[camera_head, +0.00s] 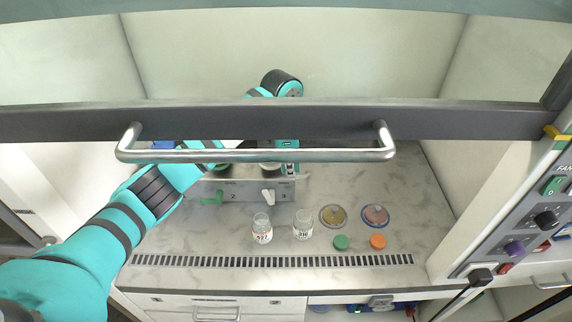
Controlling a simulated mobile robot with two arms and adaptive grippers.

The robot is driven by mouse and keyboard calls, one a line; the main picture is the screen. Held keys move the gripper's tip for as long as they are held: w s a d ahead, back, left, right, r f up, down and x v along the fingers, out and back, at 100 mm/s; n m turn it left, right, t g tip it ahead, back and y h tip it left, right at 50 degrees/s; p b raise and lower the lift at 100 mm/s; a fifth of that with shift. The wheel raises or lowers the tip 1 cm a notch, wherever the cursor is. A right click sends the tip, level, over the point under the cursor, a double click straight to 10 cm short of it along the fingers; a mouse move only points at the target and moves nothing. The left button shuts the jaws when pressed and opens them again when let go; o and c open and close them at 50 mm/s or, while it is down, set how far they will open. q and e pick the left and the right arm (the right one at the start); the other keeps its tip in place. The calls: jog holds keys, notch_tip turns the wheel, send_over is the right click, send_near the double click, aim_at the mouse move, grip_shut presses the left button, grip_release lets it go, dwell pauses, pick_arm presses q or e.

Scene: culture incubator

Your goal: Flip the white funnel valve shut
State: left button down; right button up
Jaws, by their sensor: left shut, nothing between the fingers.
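The white funnel valve (268,197) is a small white lever on the front of a grey manifold (240,187) inside the cabinet. It looks roughly upright with a slight tilt. A green valve lever (212,199) sits to its left, turned more sideways. My left arm reaches in from the left under the sash. My left gripper (289,170) is just behind and above the manifold's right end, up and right of the white lever and apart from it. The sash handle partly covers it. It is shut and empty. My right gripper is out of view.
Two glass bottles (262,229) (303,225) stand in front of the manifold. Two dishes (333,216) (375,216) and green (341,242) and orange caps (378,242) lie to the right. The sash bar (440,120) and its handle (200,156) cross the opening.

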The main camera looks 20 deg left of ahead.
aim_at(269, 193)
pick_arm(q)
jog(key=a+f+p, duration=0.3)
jog(key=f+p, duration=0.1)
jog(key=f, duration=0.4)
jog(key=shift+s+f, duration=0.2)
jog(key=shift+s, duration=0.25)
